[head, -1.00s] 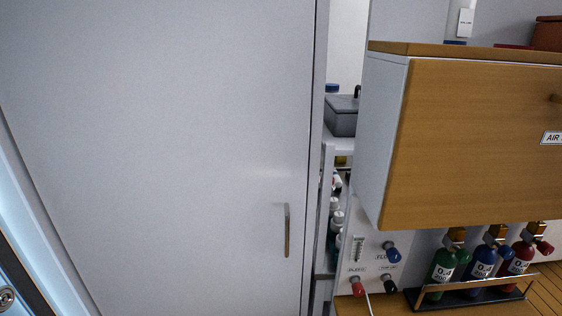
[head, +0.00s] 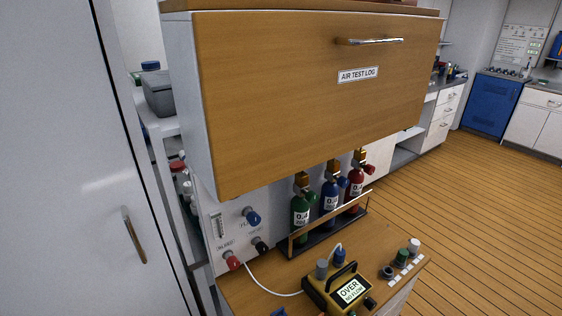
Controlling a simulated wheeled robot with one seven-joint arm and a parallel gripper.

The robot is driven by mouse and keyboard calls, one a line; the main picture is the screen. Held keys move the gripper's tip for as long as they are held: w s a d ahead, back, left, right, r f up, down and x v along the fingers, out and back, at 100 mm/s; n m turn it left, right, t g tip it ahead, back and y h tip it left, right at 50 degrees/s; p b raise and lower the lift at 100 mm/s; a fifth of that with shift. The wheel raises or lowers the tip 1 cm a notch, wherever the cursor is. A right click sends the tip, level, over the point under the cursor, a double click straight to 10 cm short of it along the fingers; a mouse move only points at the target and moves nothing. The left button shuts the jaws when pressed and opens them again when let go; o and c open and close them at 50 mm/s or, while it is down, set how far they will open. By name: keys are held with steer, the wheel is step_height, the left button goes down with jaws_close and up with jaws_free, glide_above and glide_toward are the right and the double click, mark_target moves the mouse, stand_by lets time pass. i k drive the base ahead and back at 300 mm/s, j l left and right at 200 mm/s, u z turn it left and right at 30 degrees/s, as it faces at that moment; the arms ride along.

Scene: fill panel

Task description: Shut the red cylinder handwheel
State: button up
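The red cylinder (head: 354,188) stands at the right end of a row of three small cylinders, under the front of a wooden cabinet. Its red handwheel (head: 369,169) sticks out to the right of its brass valve (head: 361,156). The blue cylinder (head: 330,200) is in the middle and the green cylinder (head: 300,213) is at the left. From this view I cannot tell whether the red handwheel is open or shut. My gripper is not in view.
A wooden cabinet labelled AIR TEST LOG (head: 310,95) overhangs the cylinders. A metal rail (head: 335,222) runs in front of them. A yellow meter reading OVER (head: 340,290) sits on the bench. A white panel with knobs (head: 215,255) is at left. Open wooden floor (head: 470,210) lies right.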

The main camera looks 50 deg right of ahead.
mark_target(369, 170)
steer(key=z, duration=1.2)
